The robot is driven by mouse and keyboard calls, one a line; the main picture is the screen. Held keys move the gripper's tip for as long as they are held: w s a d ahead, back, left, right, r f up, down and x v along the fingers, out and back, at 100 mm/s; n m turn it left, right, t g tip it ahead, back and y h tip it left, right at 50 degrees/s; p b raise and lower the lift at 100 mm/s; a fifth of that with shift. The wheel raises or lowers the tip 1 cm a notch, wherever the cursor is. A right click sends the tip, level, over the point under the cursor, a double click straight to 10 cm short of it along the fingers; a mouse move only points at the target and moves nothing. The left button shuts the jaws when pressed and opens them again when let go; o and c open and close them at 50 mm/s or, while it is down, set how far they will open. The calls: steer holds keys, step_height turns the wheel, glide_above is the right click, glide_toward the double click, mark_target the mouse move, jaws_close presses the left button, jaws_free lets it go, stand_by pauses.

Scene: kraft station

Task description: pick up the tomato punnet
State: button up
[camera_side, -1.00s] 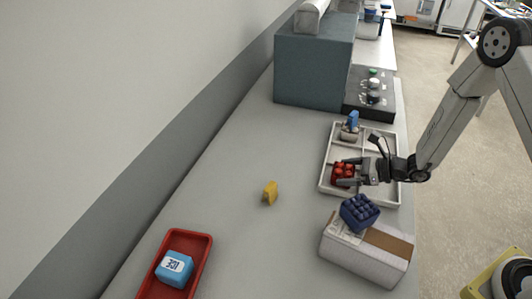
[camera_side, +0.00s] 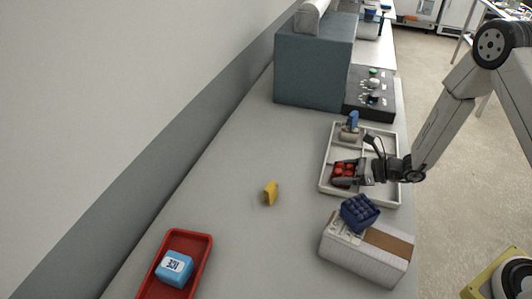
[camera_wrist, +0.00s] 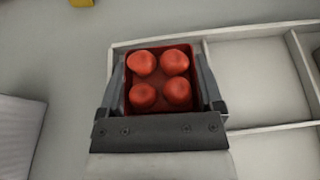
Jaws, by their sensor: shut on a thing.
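The tomato punnet (camera_side: 343,170) is a small dark red tray holding several round red tomatoes. It sits in the near left compartment of the pale divided tray (camera_side: 327,184). In the wrist view the punnet (camera_wrist: 160,78) lies between the two fingers of my gripper (camera_wrist: 164,85), one along each side. My gripper (camera_side: 347,176) is shut on the punnet. I cannot tell whether the punnet's underside touches the tray floor.
A white and brown box (camera_side: 365,255) with a dark blue berry punnet (camera_side: 359,212) on top stands close in front of the tray. A yellow piece (camera_side: 270,193) lies on the open counter to the left. A red tray (camera_side: 205,250) holds a blue block (camera_side: 174,268).

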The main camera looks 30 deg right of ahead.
mark_target(344, 169)
steer(key=shift+r, duration=0.15)
steer(key=shift+r, duration=4.9)
steer(key=shift+r, duration=0.1)
